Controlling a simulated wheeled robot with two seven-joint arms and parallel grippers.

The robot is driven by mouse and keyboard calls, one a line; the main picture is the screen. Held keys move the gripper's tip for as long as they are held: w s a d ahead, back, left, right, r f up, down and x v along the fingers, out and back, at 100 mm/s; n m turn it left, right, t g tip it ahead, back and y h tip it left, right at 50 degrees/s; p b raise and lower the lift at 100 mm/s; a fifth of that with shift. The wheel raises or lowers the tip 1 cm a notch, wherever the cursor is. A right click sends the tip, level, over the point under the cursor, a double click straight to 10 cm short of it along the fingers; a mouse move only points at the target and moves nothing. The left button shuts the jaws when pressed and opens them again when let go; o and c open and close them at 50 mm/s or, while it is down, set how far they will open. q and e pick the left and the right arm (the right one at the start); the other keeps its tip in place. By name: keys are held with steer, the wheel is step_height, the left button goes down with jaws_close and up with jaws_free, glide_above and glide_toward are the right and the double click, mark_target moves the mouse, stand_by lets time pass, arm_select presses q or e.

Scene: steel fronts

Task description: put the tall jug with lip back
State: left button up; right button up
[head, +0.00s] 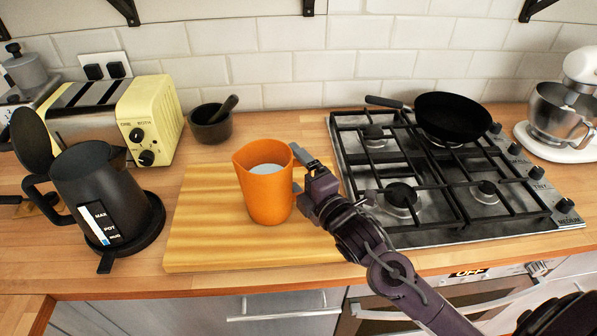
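The tall jug with lip (267,190) is orange and stands upright on the wooden board (200,240). Its lip points to the upper left, and something pale grey shows inside it. My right gripper (301,170) is at the jug's right side, near the rim, with its fingers against or very close to the wall there. Any handle on that side is hidden by the gripper. I cannot tell whether the fingers are closed on the jug. My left gripper is not in view.
A black kettle (100,190) stands left of the board, with a yellow toaster (150,120) and a dark mortar (210,127) behind. A gas hob (420,225) with a black pan (452,115) lies right of the board. A stand mixer (575,130) is at far right.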

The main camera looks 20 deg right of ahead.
steer(key=shift+r, duration=0.1)
steer(key=o, duration=1.6)
steer(key=shift+f, duration=0.2)
steer(key=shift+c, duration=0.2)
steer(key=shift+r, duration=0.2)
steer(key=shift+s+f, duration=0.15)
steer(key=shift+s, duration=0.15)
steer(key=b+v, duration=0.2)
steer(key=v, duration=0.8)
steer(key=shift+s, duration=0.1)
steer(key=shift+s+d, duration=0.15)
steer(key=shift+s, duration=0.5)
